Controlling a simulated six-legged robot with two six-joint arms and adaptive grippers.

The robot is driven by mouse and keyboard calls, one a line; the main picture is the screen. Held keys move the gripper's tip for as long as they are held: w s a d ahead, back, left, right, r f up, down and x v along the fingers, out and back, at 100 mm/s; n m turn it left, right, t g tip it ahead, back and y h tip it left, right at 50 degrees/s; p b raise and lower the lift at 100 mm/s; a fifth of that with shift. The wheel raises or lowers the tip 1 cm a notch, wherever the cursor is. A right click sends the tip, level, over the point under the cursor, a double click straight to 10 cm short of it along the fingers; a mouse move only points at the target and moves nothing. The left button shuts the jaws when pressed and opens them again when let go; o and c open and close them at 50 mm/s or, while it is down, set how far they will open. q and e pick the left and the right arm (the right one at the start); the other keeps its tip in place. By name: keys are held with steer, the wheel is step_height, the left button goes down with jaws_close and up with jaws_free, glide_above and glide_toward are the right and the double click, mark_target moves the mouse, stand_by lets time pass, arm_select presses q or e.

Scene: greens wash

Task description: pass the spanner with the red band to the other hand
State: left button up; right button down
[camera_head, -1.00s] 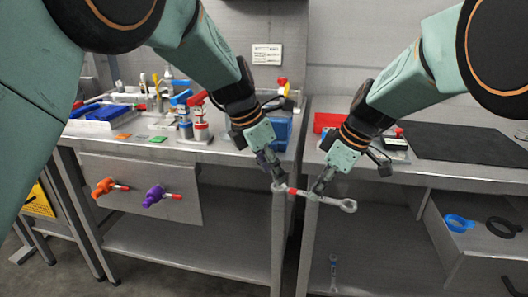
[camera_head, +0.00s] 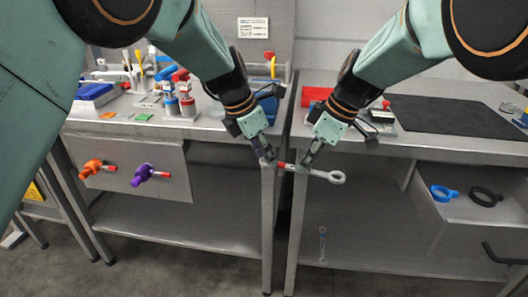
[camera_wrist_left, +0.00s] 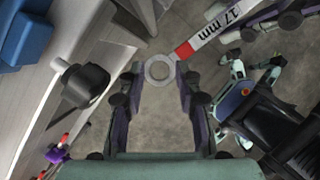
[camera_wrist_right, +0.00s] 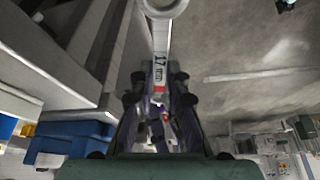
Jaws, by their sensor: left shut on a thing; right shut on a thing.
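The spanner with the red band (camera_head: 326,175) is held in the air in front of the benches, nearly level, between my two grippers. My left gripper (camera_head: 268,160) is shut on its left ring end, which shows between the fingertips in the left wrist view (camera_wrist_left: 160,68). My right gripper (camera_head: 304,166) is shut on the shaft, with the red band (camera_head: 283,165) between the two grippers. In the right wrist view the shaft, marked 17 mm (camera_wrist_right: 160,60), runs between the right fingers (camera_wrist_right: 160,80), and the other ring end points away.
Two benches (camera_head: 225,134) stand behind with a gap between them. An orange valve (camera_head: 95,169) and a purple valve (camera_head: 147,173) stick out at left. An open drawer (camera_head: 470,213) at right holds a blue ring (camera_head: 445,193) and a black ring (camera_head: 487,197). Another spanner (camera_head: 322,245) is low down.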

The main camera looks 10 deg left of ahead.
steer(key=c, duration=1.3)
jaws_free()
steer(key=shift+o, duration=0.2)
steer(key=shift+r, duration=0.1)
steer(key=v, duration=1.2)
steer(key=s+d+f+m+h, duration=0.1)
steer(key=s+d+f+m, duration=0.25)
steer(key=f, duration=0.75)
steer(key=s+d+f+m+h, duration=0.1)
steer(key=s+d+f+m, duration=0.3)
steer(key=f, duration=0.6)
steer(key=s+d+f+m+h, duration=0.2)
steer(key=s+d+f, duration=0.4)
steer(key=f, duration=0.5)
steer(key=s+d+f+m, duration=0.1)
steer(key=s+f+m, duration=0.2)
steer(key=s, duration=1)
steer(key=s+d+f+m+g, duration=0.1)
steer(key=s+f+m, duration=0.2)
steer(key=s, duration=1)
step_height(320, 180, down, 3)
steer(key=shift+s+f, duration=0.1)
steer(key=shift+s, duration=0.3)
